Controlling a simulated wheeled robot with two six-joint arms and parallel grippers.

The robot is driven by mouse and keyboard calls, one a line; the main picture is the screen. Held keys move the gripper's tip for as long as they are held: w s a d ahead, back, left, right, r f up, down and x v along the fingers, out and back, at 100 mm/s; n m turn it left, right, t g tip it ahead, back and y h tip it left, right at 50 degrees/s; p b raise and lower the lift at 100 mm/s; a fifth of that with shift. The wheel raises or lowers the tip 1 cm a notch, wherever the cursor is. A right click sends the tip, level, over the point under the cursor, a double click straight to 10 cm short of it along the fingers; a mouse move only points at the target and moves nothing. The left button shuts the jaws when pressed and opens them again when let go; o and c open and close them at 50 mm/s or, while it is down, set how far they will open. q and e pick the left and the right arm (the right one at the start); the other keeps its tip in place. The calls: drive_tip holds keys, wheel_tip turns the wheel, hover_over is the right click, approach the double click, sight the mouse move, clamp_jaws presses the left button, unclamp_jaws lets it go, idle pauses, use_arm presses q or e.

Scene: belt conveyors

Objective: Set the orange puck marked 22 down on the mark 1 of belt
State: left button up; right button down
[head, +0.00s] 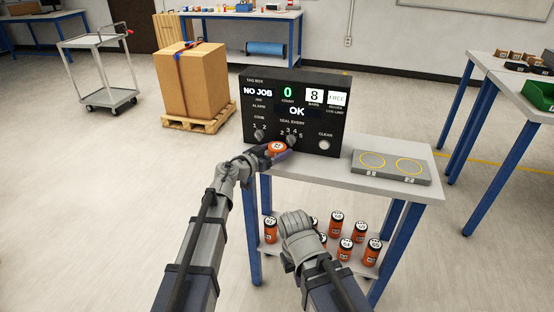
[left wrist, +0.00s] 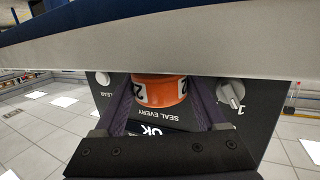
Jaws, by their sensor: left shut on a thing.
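An orange puck (head: 278,149) with a white top label is held in my left gripper (head: 271,151), in front of the black box at the table's left end. In the left wrist view the puck (left wrist: 160,90) sits between the two fingers (left wrist: 165,105), with parts of a printed 2 showing on its side. A grey plate (head: 391,177) with two yellow rings lies on the right of the tabletop; its small labels are too blurred to read surely. My right gripper (head: 297,226) is low in front of the table; its fingertips are not clear.
The black box (head: 296,110) has knobs and a lit display reading NO JOB and OK. Several orange pucks (head: 337,222) stand on the lower shelf. The white tabletop (head: 325,168) is bare between box and plate. A side table (head: 500,90) stands right.

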use_arm(q)
drive_tip(key=shift+f, duration=0.65)
drive_tip(key=shift+r, duration=0.15)
use_arm(e)
drive_tip(key=shift+f, duration=0.55)
drive_tip(key=shift+f, duration=0.1)
use_arm(q)
drive_tip(key=o, duration=1)
drive_tip(key=shift+f, duration=0.2)
drive_tip(key=shift+c, duration=0.2)
drive_tip(key=o, duration=0.4)
drive_tip(key=shift+r, duration=0.15)
